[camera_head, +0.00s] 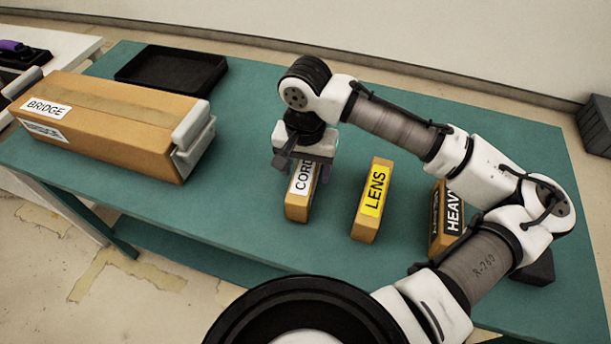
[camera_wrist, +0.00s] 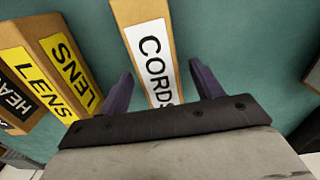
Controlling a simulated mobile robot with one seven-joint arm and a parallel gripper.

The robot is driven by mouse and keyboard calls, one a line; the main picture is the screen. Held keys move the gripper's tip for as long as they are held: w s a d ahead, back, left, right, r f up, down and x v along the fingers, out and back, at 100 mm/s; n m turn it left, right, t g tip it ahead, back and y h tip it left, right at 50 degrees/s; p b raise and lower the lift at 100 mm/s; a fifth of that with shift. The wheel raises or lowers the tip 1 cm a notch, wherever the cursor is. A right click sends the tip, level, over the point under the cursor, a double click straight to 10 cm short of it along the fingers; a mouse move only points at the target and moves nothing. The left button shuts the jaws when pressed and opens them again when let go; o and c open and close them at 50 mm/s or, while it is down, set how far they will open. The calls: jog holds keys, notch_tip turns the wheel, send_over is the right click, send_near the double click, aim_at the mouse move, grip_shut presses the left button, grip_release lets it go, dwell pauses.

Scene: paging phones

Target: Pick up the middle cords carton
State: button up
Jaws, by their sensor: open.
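The cords carton (camera_head: 298,206) is a narrow brown box with a white CORDS label, standing on the green table. It is the leftmost of three small cartons in the head view. My gripper (camera_head: 291,167) is just above it, pointing down, and covers part of its top. In the wrist view the open fingers (camera_wrist: 158,82) lie on either side of the near end of the cords carton (camera_wrist: 145,40). They hold nothing, and I cannot tell how far above its top they are.
A yellow-labelled LENS carton (camera_head: 372,201) stands to the right, and a HEAVY carton (camera_head: 437,225) beyond it, partly behind my arm. A long BRIDGE box (camera_head: 105,125) lies at the left. An empty black tray (camera_head: 172,69) sits at the back left of the green table (camera_head: 300,254).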

jog(key=shift+f, duration=0.65)
jog(key=c, duration=1.2)
jog(key=shift+r, duration=0.15)
